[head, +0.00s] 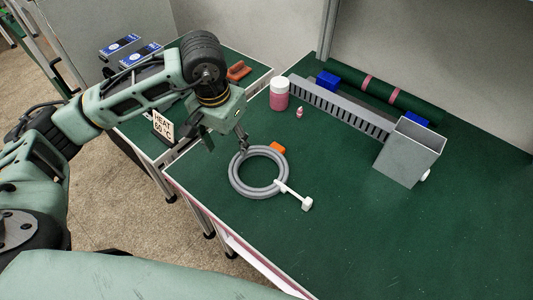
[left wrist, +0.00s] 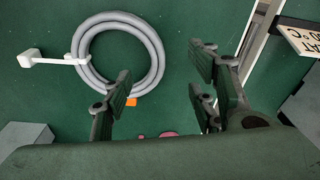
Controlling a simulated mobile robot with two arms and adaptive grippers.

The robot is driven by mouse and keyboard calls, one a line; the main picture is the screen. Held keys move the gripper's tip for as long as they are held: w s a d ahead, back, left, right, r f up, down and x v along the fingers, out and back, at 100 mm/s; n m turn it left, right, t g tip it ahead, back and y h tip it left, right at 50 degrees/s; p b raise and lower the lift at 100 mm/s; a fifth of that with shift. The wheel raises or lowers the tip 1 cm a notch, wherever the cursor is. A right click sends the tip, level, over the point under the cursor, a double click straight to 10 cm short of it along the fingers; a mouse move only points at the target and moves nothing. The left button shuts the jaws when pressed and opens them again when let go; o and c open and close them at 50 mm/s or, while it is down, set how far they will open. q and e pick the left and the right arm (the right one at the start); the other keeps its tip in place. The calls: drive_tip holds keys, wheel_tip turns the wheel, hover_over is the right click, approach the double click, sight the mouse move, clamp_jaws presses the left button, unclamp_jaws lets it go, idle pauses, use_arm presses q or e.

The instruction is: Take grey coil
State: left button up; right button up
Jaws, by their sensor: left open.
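The grey coil (head: 236,178) lies flat on the green table top (head: 350,240), near its left edge. A white strip with a block-shaped end (head: 306,203) sticks out from its right side. The coil also shows in the left wrist view (left wrist: 158,55), with the white piece (left wrist: 30,59) to its left. My left gripper (head: 243,145) is over the coil's far rim in the head view. In the left wrist view its fingers (left wrist: 160,76) are spread wide with nothing between them that they grip. My right gripper is in neither view.
An orange piece (head: 277,147) lies by the coil's far side. Behind stand a pink jar (head: 279,95), a small pink item (head: 299,112), a slotted grey duct (head: 335,107) and a grey box (head: 408,155). A "HEAT 60 °C" sign (head: 163,127) stands left. The front right table is clear.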

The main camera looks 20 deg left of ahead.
sight(238, 159)
use_arm(q)
drive_tip(key=f+p, duration=0.1)
drive_tip(key=f, duration=0.1)
drive_tip(key=d+f+p, duration=0.1)
drive_tip(key=f, duration=0.1)
drive_tip(key=shift+w+f, duration=0.1)
drive_tip(key=shift+f, duration=0.05)
drive_tip(key=shift+w+f+p, duration=0.15)
drive_tip(key=shift+w+f, duration=0.05)
drive_tip(key=shift+f, duration=0.45)
drive_tip(key=shift+w+f+p, duration=0.15)
drive_tip(key=shift+w+f, duration=0.05)
drive_tip(key=shift+f, duration=0.7)
drive_tip(key=c, duration=1)
clamp_jaws()
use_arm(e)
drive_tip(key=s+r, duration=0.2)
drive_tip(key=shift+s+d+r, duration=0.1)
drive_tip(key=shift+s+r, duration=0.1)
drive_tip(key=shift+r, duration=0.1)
